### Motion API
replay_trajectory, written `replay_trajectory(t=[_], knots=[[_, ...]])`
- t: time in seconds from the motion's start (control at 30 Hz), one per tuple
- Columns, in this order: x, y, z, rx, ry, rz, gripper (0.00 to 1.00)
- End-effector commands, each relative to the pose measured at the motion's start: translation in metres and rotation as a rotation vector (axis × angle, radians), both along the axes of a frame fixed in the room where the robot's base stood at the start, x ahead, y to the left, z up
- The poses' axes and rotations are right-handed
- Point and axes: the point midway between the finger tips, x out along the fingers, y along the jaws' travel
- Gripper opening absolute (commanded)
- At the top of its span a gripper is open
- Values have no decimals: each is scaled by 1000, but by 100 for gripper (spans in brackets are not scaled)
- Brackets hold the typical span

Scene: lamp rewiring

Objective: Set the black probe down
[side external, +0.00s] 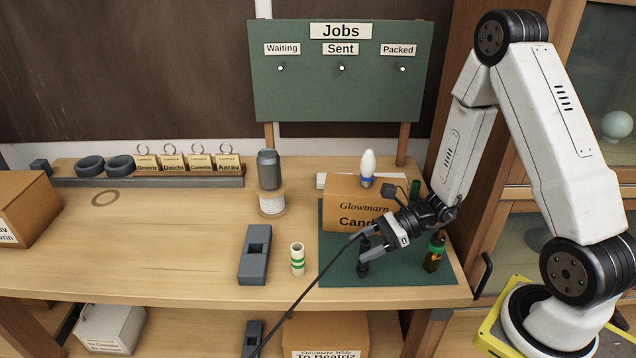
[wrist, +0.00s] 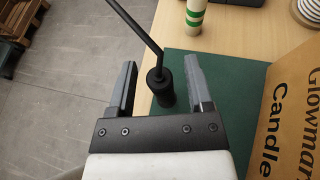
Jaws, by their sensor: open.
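The black probe (side external: 363,266) stands about upright on the green mat (side external: 338,280), near the mat's front left. Its cable (side external: 306,289) leaves the top and runs down to the lower left. My gripper (side external: 367,246) is open around the upper part of the probe. In the wrist view the probe (wrist: 160,88) shows between the two spread fingers of my gripper (wrist: 160,65), with a gap on each side. The far side of the probe's foot is hidden.
A Glowmarn candle box (side external: 345,203) stands on the mat behind my gripper. A dark bottle with an orange label (side external: 433,252) is to its right. A white-green tube (side external: 297,260) and a grey block (side external: 254,256) stand to the left. The bench's left middle is clear.

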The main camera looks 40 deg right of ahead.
Motion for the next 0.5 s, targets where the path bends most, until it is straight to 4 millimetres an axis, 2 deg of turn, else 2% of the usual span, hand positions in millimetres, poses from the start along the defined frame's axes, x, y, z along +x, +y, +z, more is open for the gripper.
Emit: replay_trajectory(t=[0.17, 0.5], knots=[[-2, -3, 4, 0, 0, -1, 66], [-17, -31, 17, -1, -2, -5, 66]])
